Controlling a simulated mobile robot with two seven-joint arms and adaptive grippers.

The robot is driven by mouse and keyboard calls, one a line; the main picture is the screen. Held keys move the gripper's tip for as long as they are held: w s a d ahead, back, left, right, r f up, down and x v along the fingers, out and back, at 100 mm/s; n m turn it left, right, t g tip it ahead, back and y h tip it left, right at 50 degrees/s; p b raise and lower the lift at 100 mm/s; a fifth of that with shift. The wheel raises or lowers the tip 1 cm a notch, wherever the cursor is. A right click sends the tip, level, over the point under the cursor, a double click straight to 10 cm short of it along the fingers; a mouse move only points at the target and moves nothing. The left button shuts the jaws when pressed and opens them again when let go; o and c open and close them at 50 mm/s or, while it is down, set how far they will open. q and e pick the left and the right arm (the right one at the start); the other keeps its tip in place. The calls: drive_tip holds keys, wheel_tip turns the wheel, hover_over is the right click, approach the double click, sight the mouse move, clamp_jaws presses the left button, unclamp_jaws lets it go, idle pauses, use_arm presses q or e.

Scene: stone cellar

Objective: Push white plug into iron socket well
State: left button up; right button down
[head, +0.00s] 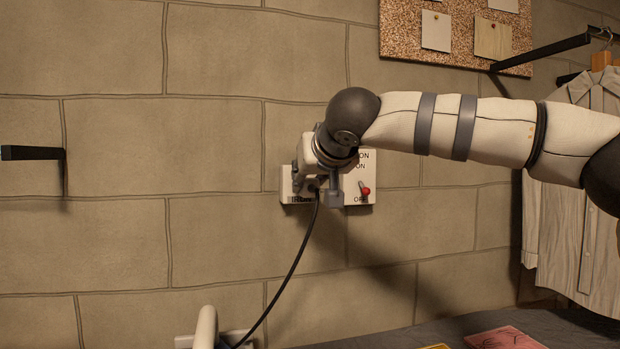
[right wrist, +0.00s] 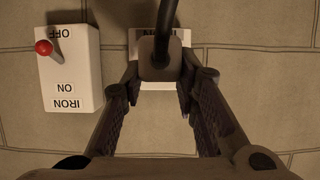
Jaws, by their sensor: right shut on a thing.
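The plug (right wrist: 159,59) is a blocky, shaded piece with a black cord in the right wrist view. My right gripper (right wrist: 160,76) is shut on it, one finger on each side. The iron socket (right wrist: 183,37) is a pale wall plate marked IRON, directly behind the plug. In the head view, the socket plate (head: 287,187) is partly covered by my right gripper (head: 318,188), and the plug is mostly hidden. The plug covers the well, so I cannot tell whether it is in it or just in front. My left gripper is not in view.
A switch box (head: 361,187) marked IRON, ON and OFF stands right of the socket, its red lever (head: 365,190) at OFF. The black cord (head: 289,272) hangs down to a white handled object (head: 206,328). A shirt (head: 580,230) hangs at right.

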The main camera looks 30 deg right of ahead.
drive_tip(key=shift+w, duration=0.2)
drive_tip(key=shift+w+d, duration=0.1)
drive_tip(key=shift+w, duration=0.2)
drive_tip(key=shift+w+d, duration=0.15)
drive_tip(key=shift+w, duration=0.45)
drive_tip(key=shift+w+d, duration=0.15)
drive_tip(key=shift+w, duration=0.45)
drive_tip(key=c, duration=1.2)
unclamp_jaws()
drive_tip(key=v, duration=1.2)
